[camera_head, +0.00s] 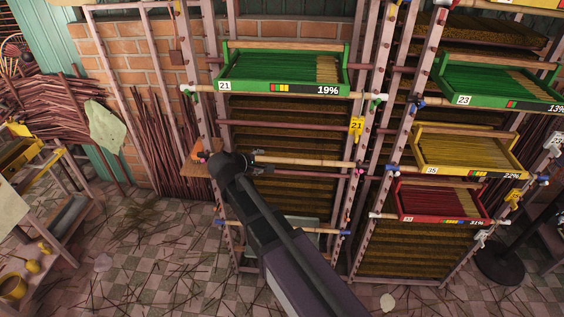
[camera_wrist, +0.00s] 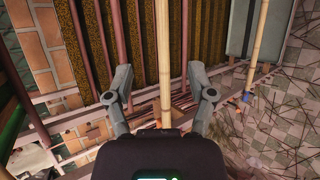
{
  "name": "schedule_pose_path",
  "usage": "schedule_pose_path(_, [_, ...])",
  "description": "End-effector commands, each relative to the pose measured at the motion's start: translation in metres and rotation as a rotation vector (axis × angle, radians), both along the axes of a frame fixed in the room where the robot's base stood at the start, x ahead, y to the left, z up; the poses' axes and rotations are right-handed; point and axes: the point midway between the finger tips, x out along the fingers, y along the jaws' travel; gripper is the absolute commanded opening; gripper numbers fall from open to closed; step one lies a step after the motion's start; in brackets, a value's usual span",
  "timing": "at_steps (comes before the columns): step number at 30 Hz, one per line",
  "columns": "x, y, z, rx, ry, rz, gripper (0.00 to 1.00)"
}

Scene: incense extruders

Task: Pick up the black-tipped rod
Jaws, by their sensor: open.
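A pale bamboo rod (camera_head: 305,163) lies level across the front of the middle rack in the head view. My gripper (camera_head: 256,158) is at its left part. In the wrist view the rod (camera_wrist: 164,62) runs down between the two fingers of my gripper (camera_wrist: 165,92), which are open and spread to either side with a gap at each side. The rod's near end is hidden behind the gripper body. I cannot make out a black tip clearly on it. A second pale rod (camera_wrist: 258,45) with a blue clip lies to the right in the wrist view.
Green, yellow (camera_head: 432,165) and red (camera_head: 410,207) trays fill the right rack. A small wooden shelf (camera_head: 196,168) holds an orange thing left of my gripper. Thin sticks litter the tiled floor.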

Motion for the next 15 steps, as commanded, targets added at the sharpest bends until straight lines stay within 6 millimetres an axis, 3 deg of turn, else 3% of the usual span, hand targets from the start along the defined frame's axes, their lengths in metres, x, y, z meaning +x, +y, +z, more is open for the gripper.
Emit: schedule_pose_path(15, [0.004,-0.0005,-0.0043,-0.002,-0.001,0.002,0.71])
